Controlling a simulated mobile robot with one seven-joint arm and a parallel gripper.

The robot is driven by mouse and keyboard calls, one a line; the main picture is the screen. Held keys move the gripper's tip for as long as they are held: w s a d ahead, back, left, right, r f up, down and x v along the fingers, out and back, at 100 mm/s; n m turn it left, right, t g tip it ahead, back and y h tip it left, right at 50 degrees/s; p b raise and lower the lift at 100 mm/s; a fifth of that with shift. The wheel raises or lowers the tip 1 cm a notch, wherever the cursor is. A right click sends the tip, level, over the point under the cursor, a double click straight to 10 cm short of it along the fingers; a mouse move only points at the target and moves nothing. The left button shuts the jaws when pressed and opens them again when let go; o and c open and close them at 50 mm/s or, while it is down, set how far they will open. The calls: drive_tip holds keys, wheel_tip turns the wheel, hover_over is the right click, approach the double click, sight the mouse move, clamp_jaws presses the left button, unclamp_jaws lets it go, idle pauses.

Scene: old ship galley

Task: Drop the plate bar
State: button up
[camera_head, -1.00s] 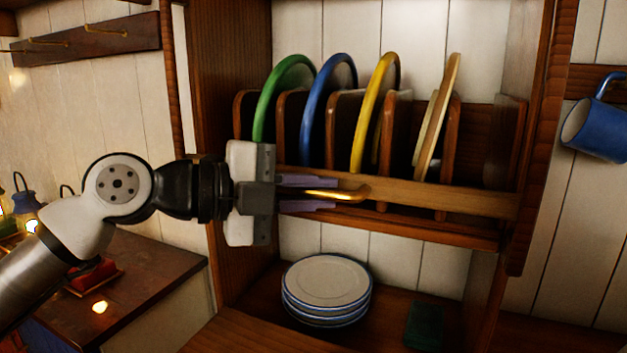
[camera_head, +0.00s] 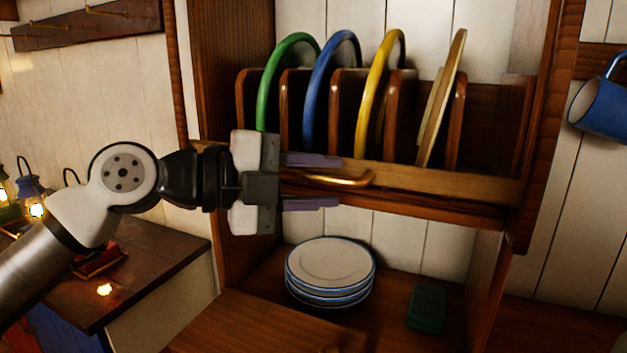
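The plate bar (camera_head: 455,184) is a light wooden rail across the front of the plate rack, low in front of the standing plates. A curved brass handle (camera_head: 355,181) is on its left part. My gripper (camera_head: 339,183) reaches in from the left, with one purple finger above the handle and one below it. The fingers are apart, with gaps visible to the handle, so the gripper is open around it. Green (camera_head: 266,92), blue (camera_head: 311,90) and yellow (camera_head: 366,92) plates and a tan board-like plate (camera_head: 443,100) stand in the rack slots behind the bar.
A stack of white plates with blue rims (camera_head: 330,264) sits on the shelf below, beside a dark green block (camera_head: 427,307). A blue mug (camera_head: 601,108) hangs at the right. Lit lanterns (camera_head: 30,197) stand at the left. The cabinet's side walls flank the rack.

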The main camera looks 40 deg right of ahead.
drive_tip(key=b+v, duration=0.2)
drive_tip(key=v, duration=1.1)
drive_tip(key=shift+a, duration=0.4)
drive_tip(key=shift+w+r, duration=0.1)
